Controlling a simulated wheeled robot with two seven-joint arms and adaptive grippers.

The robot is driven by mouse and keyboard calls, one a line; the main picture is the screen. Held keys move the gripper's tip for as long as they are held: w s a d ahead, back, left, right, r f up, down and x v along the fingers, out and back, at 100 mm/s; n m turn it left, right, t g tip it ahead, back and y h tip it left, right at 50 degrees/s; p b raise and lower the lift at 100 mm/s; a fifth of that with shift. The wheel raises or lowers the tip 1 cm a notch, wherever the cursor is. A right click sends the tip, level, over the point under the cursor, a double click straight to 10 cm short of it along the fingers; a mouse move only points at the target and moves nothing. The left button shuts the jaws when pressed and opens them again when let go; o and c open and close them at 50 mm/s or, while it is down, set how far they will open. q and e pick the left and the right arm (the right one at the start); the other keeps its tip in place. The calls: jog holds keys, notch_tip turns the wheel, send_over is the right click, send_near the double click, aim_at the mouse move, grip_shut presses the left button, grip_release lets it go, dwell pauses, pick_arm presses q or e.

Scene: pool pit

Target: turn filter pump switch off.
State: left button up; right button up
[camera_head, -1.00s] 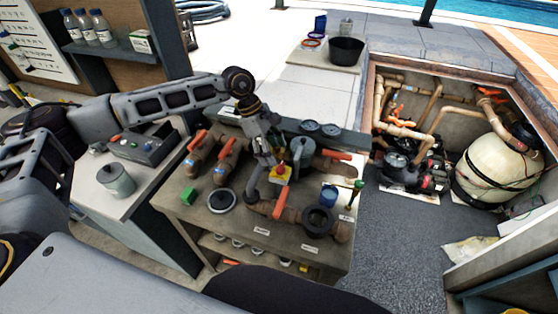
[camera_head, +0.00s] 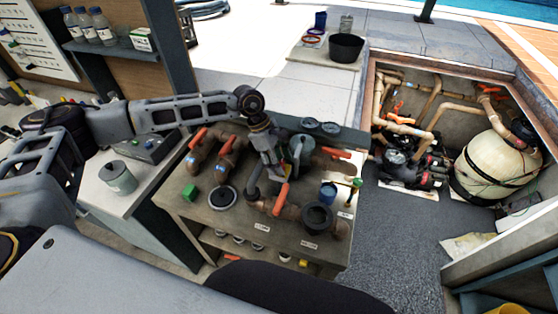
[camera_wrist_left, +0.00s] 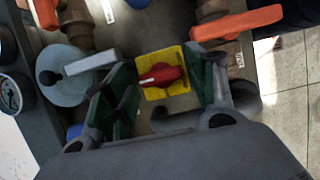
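A red rotary knob (camera_wrist_left: 162,76) on a square yellow plate (camera_wrist_left: 177,53) shows in the left wrist view; I take it to be the filter pump switch. My left gripper (camera_wrist_left: 160,95) is open, with one green-padded finger on each side of the knob and a gap to both. I cannot tell how far beyond the fingertips the knob lies. In the head view my left gripper (camera_head: 272,160) points down over the workbench (camera_head: 185,205), and the yellow plate is hidden there. My right gripper is not in view.
Orange valve handles (camera_head: 281,196) and pipes stand close around the gripper. The pit at right holds a cream filter tank (camera_head: 493,168) and a dark pump (camera_head: 433,172).

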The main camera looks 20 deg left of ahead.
pick_arm(q)
jog(key=c, duration=0.6)
